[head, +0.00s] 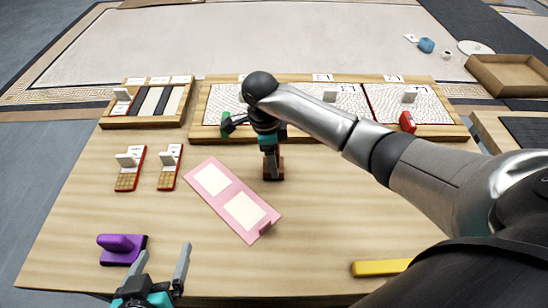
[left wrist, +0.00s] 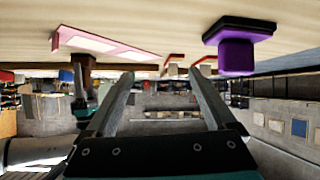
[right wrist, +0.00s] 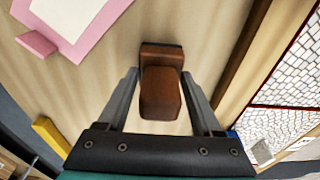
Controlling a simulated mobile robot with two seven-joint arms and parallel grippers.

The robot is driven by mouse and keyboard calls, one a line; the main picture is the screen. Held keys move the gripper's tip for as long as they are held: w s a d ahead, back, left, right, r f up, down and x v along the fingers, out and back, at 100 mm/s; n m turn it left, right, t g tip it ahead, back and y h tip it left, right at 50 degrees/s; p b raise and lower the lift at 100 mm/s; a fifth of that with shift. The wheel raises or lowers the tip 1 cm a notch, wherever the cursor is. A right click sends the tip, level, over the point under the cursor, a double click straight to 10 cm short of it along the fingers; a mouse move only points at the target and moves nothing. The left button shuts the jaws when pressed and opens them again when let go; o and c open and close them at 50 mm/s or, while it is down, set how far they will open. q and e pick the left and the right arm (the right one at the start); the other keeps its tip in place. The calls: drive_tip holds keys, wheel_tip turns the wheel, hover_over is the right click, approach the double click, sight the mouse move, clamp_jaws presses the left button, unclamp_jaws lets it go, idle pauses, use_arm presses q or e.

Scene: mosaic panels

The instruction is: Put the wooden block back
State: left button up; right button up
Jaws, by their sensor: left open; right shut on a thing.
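The dark brown wooden block (head: 273,170) is at mid-table, just right of the pink panel (head: 214,188). My right gripper (head: 270,152) points down over it and is shut on its raised grip. In the right wrist view the block (right wrist: 160,95) sits between the two fingers. I cannot tell whether its base touches the table. My left gripper (head: 165,262) is open and empty at the front left edge; its spread fingers also show in the left wrist view (left wrist: 160,78).
A purple-handled block (head: 122,247) lies near the left gripper. Two red card holders (head: 130,170) stand left of the pink panel. Wooden trays (head: 330,130) with mosaic panels line the back. A green-handled tool (head: 232,123) and red block (head: 407,122) rest there. A yellow bar (head: 381,267) lies front right.

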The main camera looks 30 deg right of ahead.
drive_tip(key=o, duration=1.4)
drive_tip(key=shift+r, duration=0.1)
